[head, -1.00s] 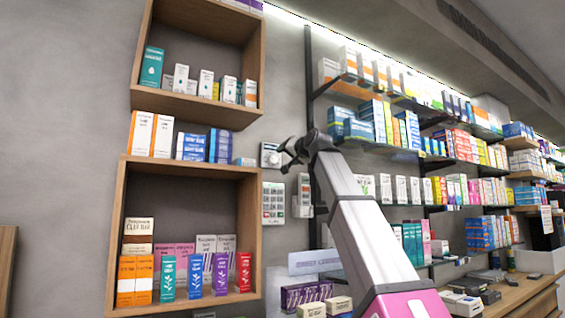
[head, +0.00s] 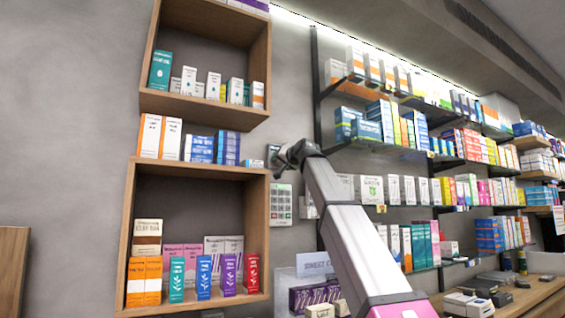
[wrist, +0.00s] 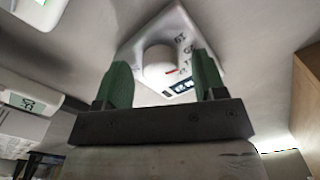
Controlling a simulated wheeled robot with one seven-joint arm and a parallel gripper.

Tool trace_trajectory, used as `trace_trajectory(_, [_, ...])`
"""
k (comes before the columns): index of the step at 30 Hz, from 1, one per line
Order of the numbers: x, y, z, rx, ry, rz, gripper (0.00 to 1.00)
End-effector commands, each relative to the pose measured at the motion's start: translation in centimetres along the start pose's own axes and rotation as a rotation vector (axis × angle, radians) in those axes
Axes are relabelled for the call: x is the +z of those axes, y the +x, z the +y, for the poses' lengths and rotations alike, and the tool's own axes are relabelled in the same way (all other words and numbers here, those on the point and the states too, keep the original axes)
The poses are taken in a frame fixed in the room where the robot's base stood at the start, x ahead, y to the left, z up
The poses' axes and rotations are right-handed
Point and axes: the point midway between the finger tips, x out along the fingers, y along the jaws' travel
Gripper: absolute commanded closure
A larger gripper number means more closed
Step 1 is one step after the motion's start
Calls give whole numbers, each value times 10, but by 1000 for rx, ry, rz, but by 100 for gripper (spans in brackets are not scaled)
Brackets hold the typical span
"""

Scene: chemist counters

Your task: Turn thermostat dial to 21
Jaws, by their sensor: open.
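The thermostat is a white square wall plate (wrist: 192,33) with a round white dial (wrist: 159,62), seen in the wrist view. A red mark shows at the dial's lower right edge, with small rotated numbers beside it that are hard to read, and a small dark display below. My gripper (wrist: 162,66) is open, its two green fingers on either side of the dial. Gaps seem to show between fingers and dial; contact cannot be told. In the head view my gripper (head: 281,160) is at the wall and covers most of the thermostat.
A wooden shelf box (head: 258,235) with medicine packs stands close left of my gripper. A pale wall panel (head: 281,204) hangs just below it. Long shelves of boxes (head: 400,190) fill the wall at the right. Bare wall lies above the gripper.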

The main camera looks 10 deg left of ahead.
Motion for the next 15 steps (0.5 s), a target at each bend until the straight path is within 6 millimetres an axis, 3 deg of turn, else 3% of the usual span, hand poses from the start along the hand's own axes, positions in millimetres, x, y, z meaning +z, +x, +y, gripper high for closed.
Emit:
trace_trajectory(1, [0,0,0,0,0,0,42])
trace_trajectory(5, [0,0,0,0,0,0,85])
trace_trajectory(15, [0,0,0,0,34,-1,85])
